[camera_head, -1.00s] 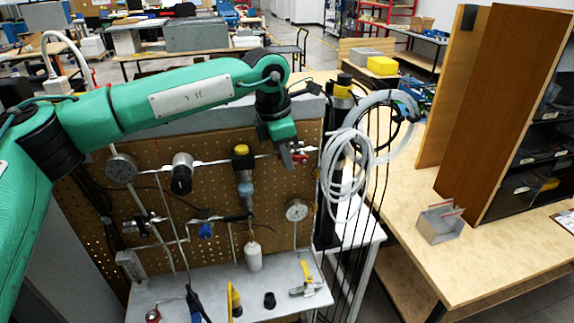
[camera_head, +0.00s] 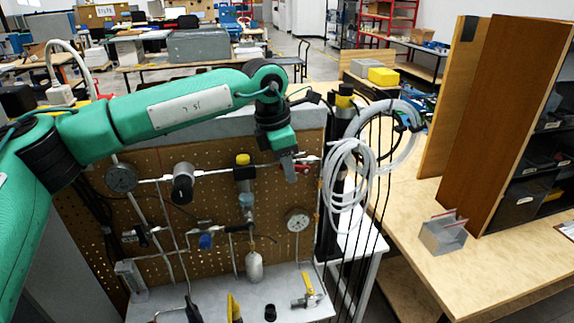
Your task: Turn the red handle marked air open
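The red handle (camera_head: 303,168) sits on the pipe at the upper right of the perforated panel, and only a small part of it shows. Any marking on it is too small to read. My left arm reaches across from the left, and its gripper (camera_head: 289,170) points down just left of the red handle, overlapping the pipe in the picture. The grey fingers are close together in this view. I cannot tell whether they are open, shut or touching the handle. My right gripper is not in view.
The perforated panel (camera_head: 215,270) carries pipes, a left gauge (camera_head: 121,177), a right gauge (camera_head: 298,219) and a yellow-topped regulator (camera_head: 244,172). Coiled white hoses (camera_head: 350,190) hang right of the handle. A yellow-handled valve (camera_head: 308,290) lies on the shelf below.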

